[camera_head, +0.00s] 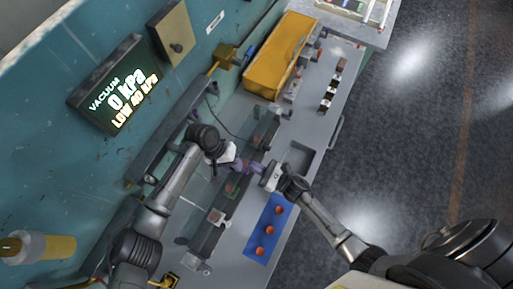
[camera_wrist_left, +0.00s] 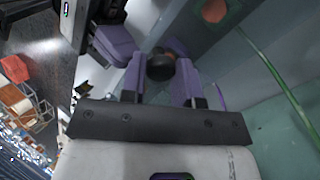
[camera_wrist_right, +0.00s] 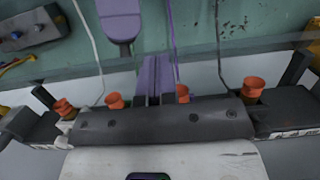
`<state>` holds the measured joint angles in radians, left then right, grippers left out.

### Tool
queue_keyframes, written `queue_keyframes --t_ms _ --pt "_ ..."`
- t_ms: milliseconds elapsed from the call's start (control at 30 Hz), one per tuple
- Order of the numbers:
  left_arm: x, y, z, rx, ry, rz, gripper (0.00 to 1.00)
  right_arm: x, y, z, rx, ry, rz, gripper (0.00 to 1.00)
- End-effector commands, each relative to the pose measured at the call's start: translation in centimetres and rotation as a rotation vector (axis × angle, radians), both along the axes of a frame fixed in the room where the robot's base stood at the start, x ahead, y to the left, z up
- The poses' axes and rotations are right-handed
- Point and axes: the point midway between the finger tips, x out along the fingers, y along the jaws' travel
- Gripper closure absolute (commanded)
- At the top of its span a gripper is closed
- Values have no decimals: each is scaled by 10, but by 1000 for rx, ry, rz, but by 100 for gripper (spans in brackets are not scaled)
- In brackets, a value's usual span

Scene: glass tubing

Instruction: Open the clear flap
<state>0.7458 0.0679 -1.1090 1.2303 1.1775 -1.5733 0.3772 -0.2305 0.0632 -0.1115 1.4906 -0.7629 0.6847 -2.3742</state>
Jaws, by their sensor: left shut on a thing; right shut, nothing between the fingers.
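The clear flap (camera_head: 203,187) is a see-through panel over the long grey apparatus in the middle of the bench; its edges are faint. It also shows as a pale clear sheet in the left wrist view (camera_wrist_left: 240,65). My left gripper (camera_head: 238,165) is at the flap. In the left wrist view its purple fingers (camera_wrist_left: 161,72) are shut on a dark round knob (camera_wrist_left: 160,66). My right gripper (camera_head: 258,170) is close by on the right. Its purple fingers (camera_wrist_right: 155,75) are shut and empty in the right wrist view. I cannot tell the flap's angle.
A blue mat (camera_head: 263,229) with orange-red pieces lies on the bench at the front. A yellow bin (camera_head: 280,56) stands at the back. A recess (camera_head: 297,158) lies right of the grippers.

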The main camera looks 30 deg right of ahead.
Motion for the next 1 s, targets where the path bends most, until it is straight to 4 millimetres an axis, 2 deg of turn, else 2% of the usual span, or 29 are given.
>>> queue_keyframes --t_ms 33,133,167,400,733,1000 --pt "-1 4 -8 14 0 5 100 3 2 5 6 -14 3 100" --pt "-1 4 -8 13 1 4 100 4 3 6 8 -16 4 100" --pt "-2 4 -8 14 1 4 69 4 3 6 8 -17 4 100" --pt "-2 1 -6 8 1 -1 46 3 2 5 6 -13 3 100" --pt "0 2 1 4 1 -1 45 2 2 3 4 -9 2 100" --pt "15 12 34 4 0 -1 45 2 2 3 4 -9 2 100"
